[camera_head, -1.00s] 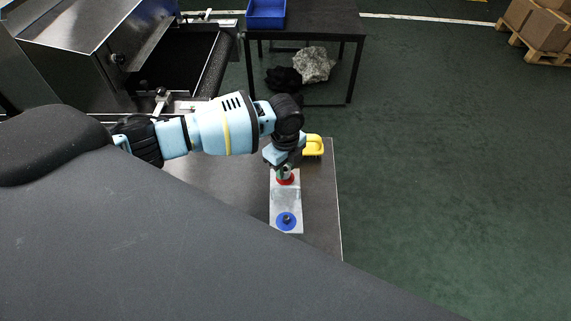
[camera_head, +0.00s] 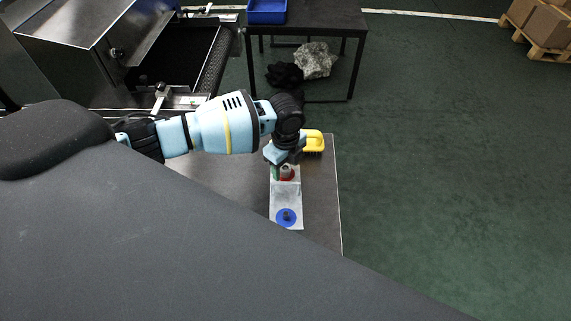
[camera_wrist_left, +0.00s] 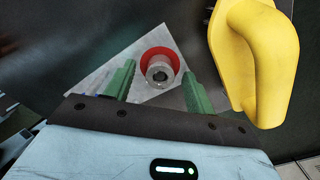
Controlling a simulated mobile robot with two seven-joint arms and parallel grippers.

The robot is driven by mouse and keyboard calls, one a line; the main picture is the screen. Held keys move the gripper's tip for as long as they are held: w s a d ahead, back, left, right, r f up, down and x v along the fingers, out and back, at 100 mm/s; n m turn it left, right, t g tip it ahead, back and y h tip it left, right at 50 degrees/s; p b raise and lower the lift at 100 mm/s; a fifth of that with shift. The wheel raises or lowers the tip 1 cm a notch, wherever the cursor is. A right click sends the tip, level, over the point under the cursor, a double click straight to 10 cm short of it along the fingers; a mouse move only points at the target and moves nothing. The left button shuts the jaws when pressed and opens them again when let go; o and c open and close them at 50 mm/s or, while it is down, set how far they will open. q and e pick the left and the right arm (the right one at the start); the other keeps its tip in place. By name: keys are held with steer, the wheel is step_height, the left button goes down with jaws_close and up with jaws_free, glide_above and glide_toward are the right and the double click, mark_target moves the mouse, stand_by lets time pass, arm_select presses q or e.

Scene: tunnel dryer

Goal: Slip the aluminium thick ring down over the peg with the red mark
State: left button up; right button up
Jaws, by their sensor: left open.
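The aluminium thick ring (camera_wrist_left: 160,72) is a short silver cylinder at the middle of the red mark (camera_wrist_left: 174,56), a red disc on the plate. In the left wrist view a peg end (camera_wrist_left: 160,75) shows inside the ring's hole, so the ring appears to be around the peg. How low it sits is hard to tell. My left gripper (camera_wrist_left: 159,89) is open, with one green finger on each side of the ring and a gap to both. In the head view the left gripper (camera_head: 281,171) is at the plate's far end, partly hiding the ring.
The pale metal plate (camera_head: 286,196) also carries a blue disc (camera_head: 279,217) with a dark peg (camera_head: 286,215) at its near end. A yellow-handled brush (camera_head: 314,138) stands close beside the gripper; its handle (camera_wrist_left: 262,60) looms large in the wrist view. The dark table's right strip (camera_head: 322,205) is clear.

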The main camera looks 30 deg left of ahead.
arm_select(q)
step_height(320, 180, up, 8)
steer(key=shift+f+p, duration=0.1)
steer(key=shift+p, duration=0.2)
stand_by(0.9)
